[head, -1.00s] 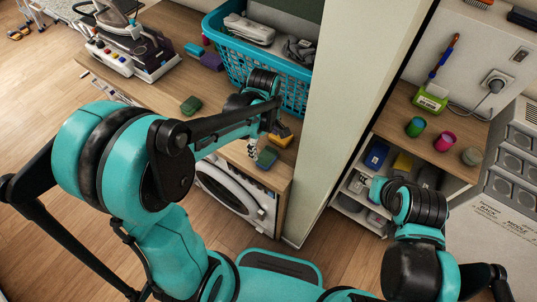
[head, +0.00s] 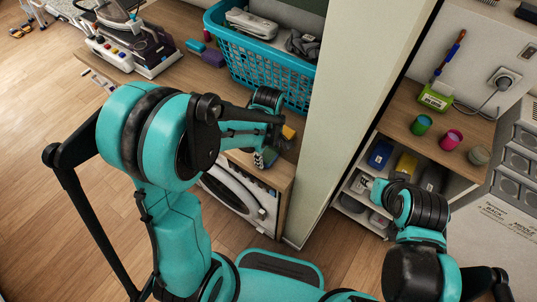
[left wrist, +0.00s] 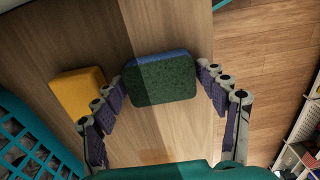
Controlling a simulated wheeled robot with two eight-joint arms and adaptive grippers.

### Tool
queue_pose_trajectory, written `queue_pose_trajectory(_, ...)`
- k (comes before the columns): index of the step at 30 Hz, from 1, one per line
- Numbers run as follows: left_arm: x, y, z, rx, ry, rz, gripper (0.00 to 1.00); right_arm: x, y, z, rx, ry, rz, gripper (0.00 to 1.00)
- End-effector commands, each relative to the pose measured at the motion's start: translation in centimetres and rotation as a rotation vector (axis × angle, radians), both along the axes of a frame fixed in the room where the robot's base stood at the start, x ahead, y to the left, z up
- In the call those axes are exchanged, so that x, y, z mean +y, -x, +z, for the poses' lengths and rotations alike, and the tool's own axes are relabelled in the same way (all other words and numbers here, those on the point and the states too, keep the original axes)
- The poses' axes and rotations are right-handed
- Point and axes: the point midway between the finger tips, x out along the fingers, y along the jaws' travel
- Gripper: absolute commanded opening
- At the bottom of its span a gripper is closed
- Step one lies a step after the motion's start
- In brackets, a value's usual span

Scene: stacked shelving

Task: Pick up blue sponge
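The blue sponge (left wrist: 160,56) lies on the wooden counter with its dark green scouring side up; only a blue strip shows along its far edge in the left wrist view. My left gripper (left wrist: 162,86) is open above the counter, with one finger on each side of the sponge and small gaps at both sides. In the head view, the sponge (head: 269,157) is partly hidden by my left gripper (head: 262,155). My right arm reaches towards the lower shelves at the right; its fingers are too unclear to tell their state.
A yellow sponge (left wrist: 77,93) lies left of the gripper in the left wrist view. A teal basket (head: 262,67) stands behind on the counter. A tall pale panel (head: 345,110) rises to the right. A white appliance (head: 237,195) sits below the counter.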

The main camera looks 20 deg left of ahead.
Motion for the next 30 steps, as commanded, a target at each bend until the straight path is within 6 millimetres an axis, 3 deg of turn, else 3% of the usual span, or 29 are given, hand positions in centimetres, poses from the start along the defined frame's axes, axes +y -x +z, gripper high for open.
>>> queue_pose_trajectory(8, 0.0, 0.0, 0.0, 0.0, 0.0, 0.0, 0.53, 0.0, 0.0, 0.0, 0.0, 0.0, 0.0, 0.4)
queue_pose_trajectory(17, 0.2, -0.1, 0.4, 0.0, 0.0, 0.0, 0.53, 0.0, 0.0, 0.2, 0.0, 0.0, 0.0, 0.4)
queue_pose_trajectory(23, 0.4, -0.1, 2.5, 0.0, 0.0, 0.0, 0.53, 0.0, 0.0, 1.2, 0.0, 0.0, 0.0, 0.4)
queue_pose_trajectory(30, 0.4, -0.1, 6.7, 0.0, 0.0, 0.0, 0.53, 0.0, 0.0, 2.7, 0.0, 0.0, 0.0, 0.4)
